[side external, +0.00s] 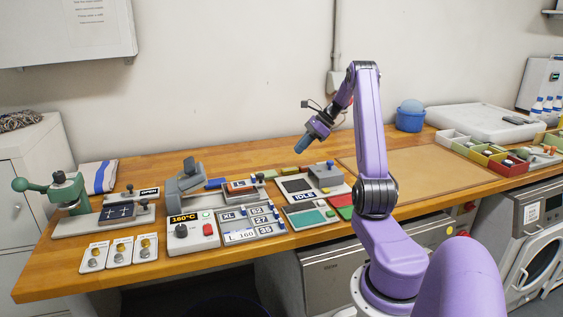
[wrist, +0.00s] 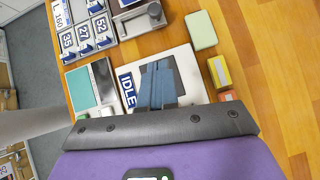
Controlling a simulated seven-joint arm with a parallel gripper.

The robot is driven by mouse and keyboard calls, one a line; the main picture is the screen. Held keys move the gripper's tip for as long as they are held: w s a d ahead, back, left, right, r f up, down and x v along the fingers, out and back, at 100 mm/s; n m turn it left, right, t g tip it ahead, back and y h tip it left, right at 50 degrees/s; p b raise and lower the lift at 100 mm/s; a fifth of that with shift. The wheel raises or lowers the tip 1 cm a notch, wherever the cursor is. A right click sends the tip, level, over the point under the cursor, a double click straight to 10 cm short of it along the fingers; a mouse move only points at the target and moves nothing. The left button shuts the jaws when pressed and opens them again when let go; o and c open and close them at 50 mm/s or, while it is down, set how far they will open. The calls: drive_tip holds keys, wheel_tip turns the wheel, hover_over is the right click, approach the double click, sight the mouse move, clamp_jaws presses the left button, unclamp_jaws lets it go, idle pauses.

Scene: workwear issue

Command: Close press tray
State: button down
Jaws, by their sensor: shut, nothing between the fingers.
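The green hand press (side external: 62,190) stands at the left end of the wooden bench. A dark plate with light lines (side external: 117,212), which looks like its tray, sits on the grey base right of the press head. My gripper (side external: 301,148) is well to the right of the press, raised above the bench and pointing down and left. Its blue fingers (wrist: 159,84) are together and empty, over the white device marked IDLE in the wrist view. The press is outside the wrist view.
The IDLE device (side external: 300,184) lies below my gripper. A heat unit reading 160°C (side external: 192,231) and a grey raised-lid machine (side external: 190,177) stand between it and the press. Three small cards with knobs (side external: 119,250) lie at the front edge. A brown board (side external: 425,165) lies clear at right.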

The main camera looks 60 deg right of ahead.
drive_tip(key=x, duration=1)
drive_tip(key=shift+a, duration=0.15)
drive_tip(key=shift+w+a, duration=0.3)
drive_tip(key=shift+w, duration=0.2)
drive_tip(key=shift+w+a, duration=0.35)
drive_tip(key=shift+w, duration=0.15)
drive_tip(key=shift+w+a+f, duration=0.15)
drive_tip(key=shift+w+a, duration=0.25)
drive_tip(key=shift+w, duration=0.15)
approach(224, 186)
drive_tip(key=x, duration=0.4)
drive_tip(key=shift+w+a+f, duration=0.15)
drive_tip(key=shift+f, duration=0.05)
